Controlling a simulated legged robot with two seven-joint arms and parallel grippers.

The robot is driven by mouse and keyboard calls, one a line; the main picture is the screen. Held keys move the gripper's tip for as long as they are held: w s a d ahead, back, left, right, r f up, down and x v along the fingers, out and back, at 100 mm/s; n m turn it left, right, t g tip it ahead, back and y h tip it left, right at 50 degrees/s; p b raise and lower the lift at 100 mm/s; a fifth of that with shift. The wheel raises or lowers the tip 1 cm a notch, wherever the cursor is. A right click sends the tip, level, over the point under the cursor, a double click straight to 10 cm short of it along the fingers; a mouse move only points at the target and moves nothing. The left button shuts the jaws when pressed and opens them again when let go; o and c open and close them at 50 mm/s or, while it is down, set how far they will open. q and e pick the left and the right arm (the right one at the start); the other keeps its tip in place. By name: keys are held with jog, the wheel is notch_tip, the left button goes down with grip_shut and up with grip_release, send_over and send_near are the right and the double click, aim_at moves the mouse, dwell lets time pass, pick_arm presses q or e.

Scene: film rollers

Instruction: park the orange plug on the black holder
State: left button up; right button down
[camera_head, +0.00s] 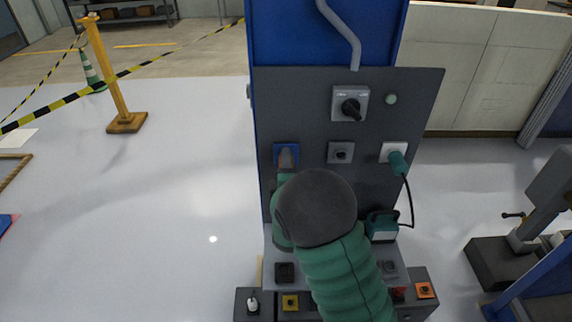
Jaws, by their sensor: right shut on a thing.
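My right arm rises from the bottom with a green sleeve, and its dark round wrist hides much of the lower panel. My right gripper (287,160) is in front of a blue socket (279,148) at the panel's left. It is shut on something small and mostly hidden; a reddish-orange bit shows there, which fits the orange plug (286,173). I cannot tell whether it touches the socket. A black square holder (285,272) sits on the grey ledge below. My left gripper is not in view.
A green plug (398,162) with a hanging cable is in a white socket. A grey socket (341,153) is mid-panel, below a rotary switch (350,106). A green device (382,227) stands on the ledge. Low boxes with a yellow socket (290,302) and an orange one (425,290) are below.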

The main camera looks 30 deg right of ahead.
jog(key=shift+s+a+f, duration=0.1)
jog(key=shift+s+f, duration=0.1)
jog(key=shift+s, duration=0.05)
jog(key=shift+s+a+r, duration=0.3)
jog(key=shift+s+a, duration=0.2)
jog(key=shift+s, duration=0.3)
jog(key=shift+s+a+f, duration=0.1)
jog(key=shift+s+a, duration=0.1)
jog(key=shift+a, duration=0.05)
jog(key=shift+s+a, duration=0.25)
jog(key=shift+s, duration=0.4)
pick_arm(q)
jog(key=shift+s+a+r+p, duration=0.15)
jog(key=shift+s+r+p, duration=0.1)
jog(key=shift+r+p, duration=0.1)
pick_arm(e)
jog(key=shift+v, duration=0.85)
